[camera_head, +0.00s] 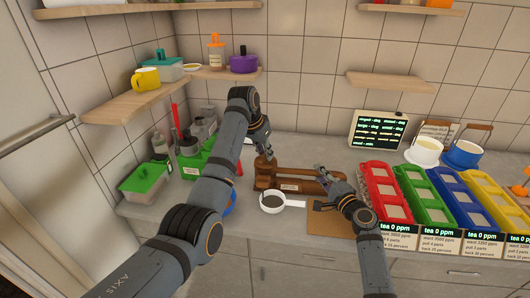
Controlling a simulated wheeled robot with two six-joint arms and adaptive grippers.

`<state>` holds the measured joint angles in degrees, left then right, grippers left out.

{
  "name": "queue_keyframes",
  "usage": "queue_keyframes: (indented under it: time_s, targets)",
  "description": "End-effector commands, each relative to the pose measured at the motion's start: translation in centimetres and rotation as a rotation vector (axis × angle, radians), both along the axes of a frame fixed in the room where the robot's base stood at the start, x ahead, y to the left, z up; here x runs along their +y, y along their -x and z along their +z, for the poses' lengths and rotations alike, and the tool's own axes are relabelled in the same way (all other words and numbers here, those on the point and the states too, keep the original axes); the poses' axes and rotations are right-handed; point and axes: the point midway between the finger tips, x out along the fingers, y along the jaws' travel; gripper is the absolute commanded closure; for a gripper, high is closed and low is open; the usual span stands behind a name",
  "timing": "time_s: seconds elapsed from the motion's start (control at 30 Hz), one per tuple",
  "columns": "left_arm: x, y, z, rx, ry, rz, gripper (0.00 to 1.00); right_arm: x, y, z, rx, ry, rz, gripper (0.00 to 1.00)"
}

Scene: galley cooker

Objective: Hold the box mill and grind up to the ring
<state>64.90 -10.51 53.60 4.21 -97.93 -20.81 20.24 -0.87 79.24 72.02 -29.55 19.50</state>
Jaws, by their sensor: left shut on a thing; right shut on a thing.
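The box mill (287,186) is a long brown wooden body with a small pale label on its front, standing on the counter in the middle. My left gripper (265,152) reaches down over its left end and is shut on a part at the top there. My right gripper (325,174) is shut at its right part, coming in from the front right. Which parts the fingers hold is too small to tell. A white cup with a handle (272,210) stands in front of the mill and holds dark grounds. I cannot make out a ring in it.
Red (384,171), green (425,202) and blue (472,208) bins, with a yellow one, fill the right counter. A screen (378,130) stands behind. A brown board (328,224) lies in front. Green containers (144,180) stand left; shelves hang above.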

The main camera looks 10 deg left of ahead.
Motion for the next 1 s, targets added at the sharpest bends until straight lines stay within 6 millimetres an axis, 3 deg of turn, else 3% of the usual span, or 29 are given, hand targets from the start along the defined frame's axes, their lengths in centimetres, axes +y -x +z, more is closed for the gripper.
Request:
queue_keyframes:
  time_s: [0.5, 1.0]
  targets:
    - [0.34, -0.23, 0.05, -0.001, -0.001, -0.408, 1.00, 0.01, 0.00, 0.08, -0.001, -0.003, 0.001, 1.00]
    - [0.33, -0.30, 0.05, -0.005, 0.000, -0.546, 1.00, 0.00, 0.00, 0.07, 0.000, -0.002, 0.001, 1.00]
